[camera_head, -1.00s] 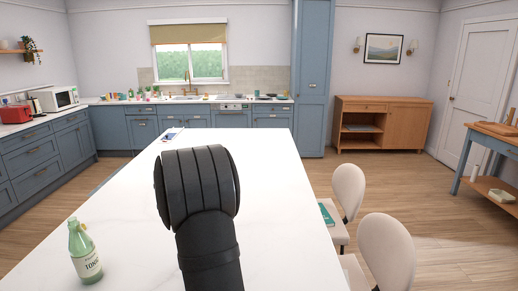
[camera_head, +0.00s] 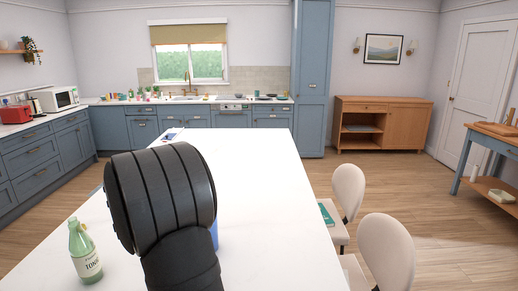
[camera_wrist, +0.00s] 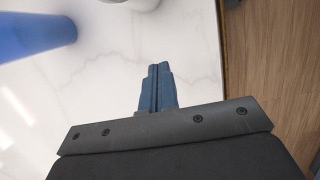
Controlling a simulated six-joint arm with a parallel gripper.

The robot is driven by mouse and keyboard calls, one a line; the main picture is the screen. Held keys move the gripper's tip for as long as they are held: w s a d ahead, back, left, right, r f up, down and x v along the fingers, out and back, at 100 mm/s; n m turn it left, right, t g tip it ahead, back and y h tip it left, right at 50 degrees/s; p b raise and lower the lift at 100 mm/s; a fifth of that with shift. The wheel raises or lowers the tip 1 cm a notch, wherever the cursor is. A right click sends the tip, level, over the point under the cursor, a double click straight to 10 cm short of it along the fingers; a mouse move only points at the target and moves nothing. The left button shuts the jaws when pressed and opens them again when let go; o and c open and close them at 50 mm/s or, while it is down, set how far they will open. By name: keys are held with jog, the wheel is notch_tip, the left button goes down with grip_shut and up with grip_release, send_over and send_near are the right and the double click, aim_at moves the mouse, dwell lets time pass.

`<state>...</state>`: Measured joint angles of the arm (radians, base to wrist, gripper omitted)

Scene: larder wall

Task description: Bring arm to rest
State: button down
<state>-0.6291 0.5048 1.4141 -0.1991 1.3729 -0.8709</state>
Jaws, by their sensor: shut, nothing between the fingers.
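My gripper shows in the wrist view (camera_wrist: 158,88), its two blue fingers shut together with nothing between them. It is over the white marble-look island top (camera_wrist: 110,70), close to the island's edge. In the head view the dark, ribbed part of my arm stands over the island (camera_head: 265,185) and hides the gripper.
A green tonic bottle (camera_head: 84,252) stands upright on the island, left of my arm. A blue object (camera_wrist: 35,35), cut off by the frame, lies left of my fingers. Two pale chairs (camera_head: 385,250) line the island's right side.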

jog(key=x, duration=0.8)
jog(key=shift+d+f, duration=0.55)
jog(key=shift+d, duration=0.8)
jog(key=shift+w+a+r, duration=0.1)
jog(key=shift+a+r, duration=0.05)
jog(key=shift+a, duration=1)
jog(key=v, duration=0.8)
jog(key=shift+w+d+r+m+g+y, duration=0.2)
jog(key=shift+w+d+m, duration=0.35)
jog(key=shift+m, duration=0.4)
jog(key=shift+w+d+r+m+g+y, duration=0.1)
jog(key=shift+w+d+r+m+g, duration=0.2)
jog(key=shift+w+m, duration=0.55)
jog(key=shift+w+d+r+m+g+y, duration=0.15)
jog(key=shift+w+d+m, duration=0.35)
jog(key=shift+m, duration=0.6)
